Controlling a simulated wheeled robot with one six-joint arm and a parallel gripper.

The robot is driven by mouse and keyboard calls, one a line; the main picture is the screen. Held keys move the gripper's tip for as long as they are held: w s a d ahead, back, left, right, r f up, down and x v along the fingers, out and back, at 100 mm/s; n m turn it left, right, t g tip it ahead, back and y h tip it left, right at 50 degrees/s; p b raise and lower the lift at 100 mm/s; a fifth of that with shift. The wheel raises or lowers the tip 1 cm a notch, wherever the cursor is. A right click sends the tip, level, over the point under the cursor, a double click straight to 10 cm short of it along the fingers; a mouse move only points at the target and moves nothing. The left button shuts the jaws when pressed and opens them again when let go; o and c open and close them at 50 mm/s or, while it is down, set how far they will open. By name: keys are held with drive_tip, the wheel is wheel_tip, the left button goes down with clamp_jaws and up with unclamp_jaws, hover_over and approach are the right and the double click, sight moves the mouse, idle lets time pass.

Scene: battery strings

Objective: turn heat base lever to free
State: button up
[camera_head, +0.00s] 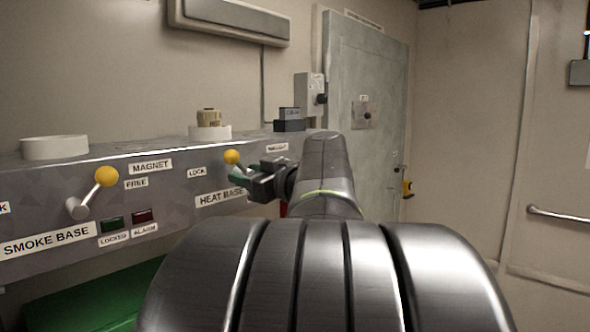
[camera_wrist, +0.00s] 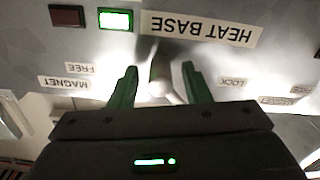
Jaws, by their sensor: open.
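The heat base lever has a yellow knob (camera_head: 231,157), which shows just above my gripper in the head view. My gripper (camera_head: 238,174) is at the front of the panel with its green fingers open. In the wrist view, which is upside down, the grey lever (camera_wrist: 160,72) stands between the two open fingers (camera_wrist: 158,84), with a gap on each side. The HEAT BASE label (camera_wrist: 200,28) is beyond it. The FREE label (camera_wrist: 80,68) is at left and the LOCK label (camera_wrist: 232,82) at right. My gripper hides the lever's lower part in the head view.
A lit green lamp (camera_wrist: 115,19) and a dark red lamp (camera_wrist: 67,16) sit by the heat base label. The smoke base lever (camera_head: 92,193) is at left on the panel. A white round base (camera_head: 209,132) stands on top. A grey cabinet (camera_head: 365,100) stands behind.

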clamp_jaws()
drive_tip(key=shift+m+b, duration=0.3)
drive_tip(key=shift+b, duration=0.2)
drive_tip(key=m+b, duration=0.2)
drive_tip(key=shift+f+m, duration=0.1)
drive_tip(key=shift+m, duration=0.3)
drive_tip(key=m+b, duration=0.2)
drive_tip(key=m, duration=0.2)
drive_tip(key=shift+m, duration=0.3)
drive_tip(key=m, duration=0.5)
drive_tip(key=shift+r, duration=0.3)
drive_tip(key=m, duration=0.4)
drive_tip(key=shift+m+p, duration=0.3)
drive_tip(key=shift+p, duration=0.05)
drive_tip(key=shift+m, duration=0.3)
